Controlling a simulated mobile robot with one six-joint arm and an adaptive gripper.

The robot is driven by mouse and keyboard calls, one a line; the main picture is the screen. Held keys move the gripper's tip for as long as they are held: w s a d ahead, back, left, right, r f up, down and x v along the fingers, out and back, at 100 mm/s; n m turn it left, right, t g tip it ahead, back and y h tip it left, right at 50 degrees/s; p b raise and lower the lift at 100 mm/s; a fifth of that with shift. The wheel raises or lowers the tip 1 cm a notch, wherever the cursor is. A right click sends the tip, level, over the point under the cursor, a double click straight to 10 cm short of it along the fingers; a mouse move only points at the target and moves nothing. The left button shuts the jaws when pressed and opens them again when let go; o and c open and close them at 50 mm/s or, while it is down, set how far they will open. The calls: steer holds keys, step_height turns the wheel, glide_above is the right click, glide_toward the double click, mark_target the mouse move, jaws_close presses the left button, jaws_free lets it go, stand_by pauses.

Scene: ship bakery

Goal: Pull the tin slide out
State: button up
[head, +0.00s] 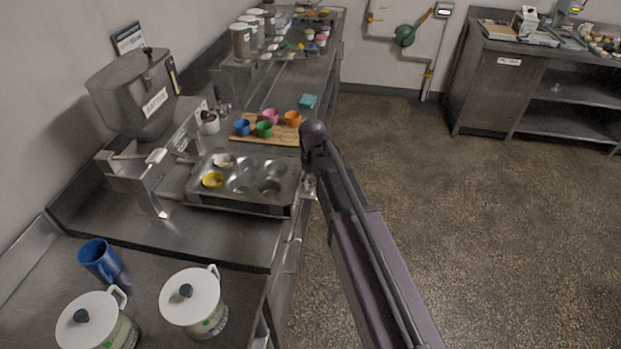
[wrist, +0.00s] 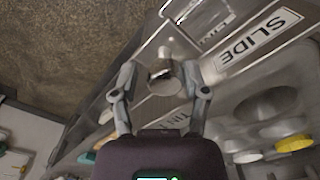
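The muffin tin (head: 292,188) sits on a metal slide base (head: 240,208) at the counter's right edge, with yellow and white cups in its left wells. In the wrist view a label reading SLIDE (wrist: 260,40) is on the metal beside the tin (wrist: 235,125). A pale knob-like handle (wrist: 166,55) with a dark band sticks out from the metal front. My gripper (wrist: 158,72) is open, its two fingers on either side of the handle area. I cannot tell whether they touch it. In the head view my arm mostly hides the gripper.
A hopper (head: 135,95) stands behind the tin by the wall. A wooden board (head: 285,134) with coloured cups lies beyond it. Two white lidded pots (head: 192,300) and a blue mug (head: 100,260) stand nearer. The floor (head: 480,230) to the right is clear.

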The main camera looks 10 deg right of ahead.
steer(key=shift+a, duration=0.1)
steer(key=s+d+m, duration=0.3)
steer(key=s+d, duration=0.1)
steer(key=s, duration=0.3)
steer(key=s+d+m, duration=0.2)
steer(key=s+d, duration=0.3)
steer(key=s, duration=0.3)
steer(key=shift+s+d+m, duration=0.15)
steer(key=shift+s+m, duration=0.05)
steer(key=shift+m, duration=0.2)
stand_by(2.7)
